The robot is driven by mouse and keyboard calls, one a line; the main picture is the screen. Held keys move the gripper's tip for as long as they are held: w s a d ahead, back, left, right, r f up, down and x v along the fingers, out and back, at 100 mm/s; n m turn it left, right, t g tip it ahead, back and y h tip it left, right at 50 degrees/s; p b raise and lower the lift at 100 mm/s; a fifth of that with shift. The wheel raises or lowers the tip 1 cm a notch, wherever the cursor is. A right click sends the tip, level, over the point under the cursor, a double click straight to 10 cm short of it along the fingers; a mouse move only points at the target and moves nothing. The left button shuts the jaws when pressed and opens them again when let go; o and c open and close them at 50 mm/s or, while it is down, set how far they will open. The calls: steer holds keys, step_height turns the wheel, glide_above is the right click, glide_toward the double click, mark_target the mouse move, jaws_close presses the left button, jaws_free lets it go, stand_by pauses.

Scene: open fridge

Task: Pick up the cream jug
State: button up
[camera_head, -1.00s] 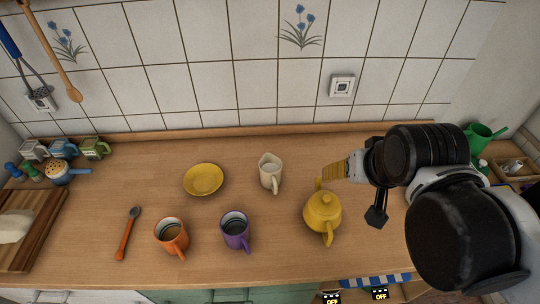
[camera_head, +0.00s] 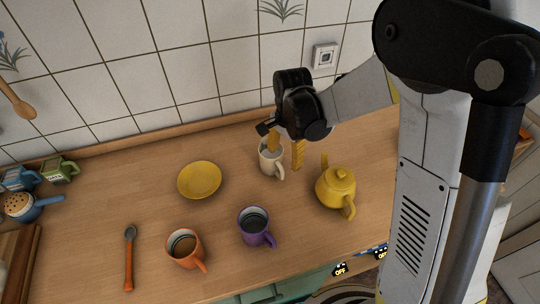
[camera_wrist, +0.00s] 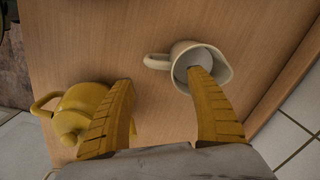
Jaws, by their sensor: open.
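The cream jug (camera_head: 271,162) is a pale cream jug with a handle, upright on the wooden counter toward the back. In the wrist view the cream jug (camera_wrist: 184,56) is at the upper right, its handle pointing left and its inside pale. My gripper (camera_head: 286,155) is open above it, its yellow fingers pointing down. In the wrist view one finger of my gripper (camera_wrist: 162,82) overlaps the jug's opening; the other is left of the handle. I cannot tell whether that finger is inside the jug or above it. Nothing is held.
A yellow teapot (camera_head: 336,188) stands close to the right of the jug. A yellow saucer (camera_head: 199,181) lies to the left. A purple mug (camera_head: 254,226), an orange mug (camera_head: 185,248) and an orange-handled spoon (camera_head: 129,260) are nearer the front. The tiled wall (camera_head: 180,60) rises behind.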

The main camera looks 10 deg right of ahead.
step_height(320, 180, down, 4)
steer(key=shift+w+r+b, duration=0.1)
steer(key=shift+b, duration=0.3)
steer(key=f, duration=0.1)
steer(key=f+b, duration=0.1)
steer(key=f, duration=0.1)
steer(key=a+f, duration=0.1)
steer(key=f, duration=0.1)
steer(key=shift+w+f+b, duration=0.15)
steer(key=shift+f+b, duration=0.1)
steer(key=shift+b, duration=0.1)
jaws_close()
